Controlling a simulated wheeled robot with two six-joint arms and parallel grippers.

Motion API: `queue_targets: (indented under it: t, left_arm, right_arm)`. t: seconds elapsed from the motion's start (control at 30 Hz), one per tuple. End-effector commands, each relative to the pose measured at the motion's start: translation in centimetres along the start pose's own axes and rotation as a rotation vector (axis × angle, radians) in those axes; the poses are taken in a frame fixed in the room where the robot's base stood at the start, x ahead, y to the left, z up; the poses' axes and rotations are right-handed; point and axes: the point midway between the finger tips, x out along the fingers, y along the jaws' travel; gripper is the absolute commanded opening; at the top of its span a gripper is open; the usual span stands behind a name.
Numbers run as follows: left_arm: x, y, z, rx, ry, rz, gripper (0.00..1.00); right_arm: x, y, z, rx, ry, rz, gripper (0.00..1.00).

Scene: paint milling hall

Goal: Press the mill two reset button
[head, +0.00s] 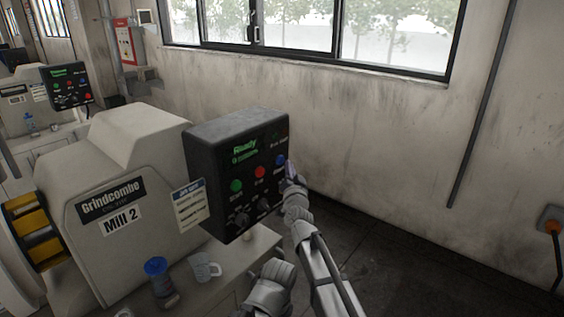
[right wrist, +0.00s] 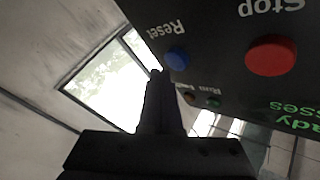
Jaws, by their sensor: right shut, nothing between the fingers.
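The mill two control box (head: 213,166) is a black panel beside the beige mill marked "Mill 2" (head: 118,222). Its blue reset button (head: 280,160) sits right of the red and green buttons. In the right wrist view the blue button (right wrist: 177,60) is under an upside-down "Reset" label. My right gripper (head: 291,177) is shut and empty, just below the blue button in the head view. In the right wrist view its fingertips (right wrist: 157,75) are close beside the button; I cannot tell whether they touch it.
The red stop button (head: 260,172) and green button (head: 236,186) are close by, with dark knobs below. A white mug (head: 204,267) and a blue-topped bottle (head: 159,279) stand below the box. Another control box (head: 67,86) is far left. Floor to the right is clear.

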Motion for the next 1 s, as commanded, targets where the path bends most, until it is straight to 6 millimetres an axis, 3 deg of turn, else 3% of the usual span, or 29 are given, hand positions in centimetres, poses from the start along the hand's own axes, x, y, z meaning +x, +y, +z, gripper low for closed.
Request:
queue_targets:
  t: [0.23,0.7,1.0]
  left_arm:
    - [0.0,0.0,0.0,0.000,0.000,0.000,0.51]
    - [0.0,0.0,0.0,0.000,0.000,0.000,0.51]
    - [0.0,0.0,0.0,0.000,0.000,0.000,0.51]
  right_arm:
    - [-0.1,0.1,-0.1,0.000,0.000,0.000,0.00]
    - [-3.0,2.2,-2.2,-0.001,0.001,0.001,0.00]
    - [-3.5,2.5,-2.5,0.000,0.000,0.000,0.00]
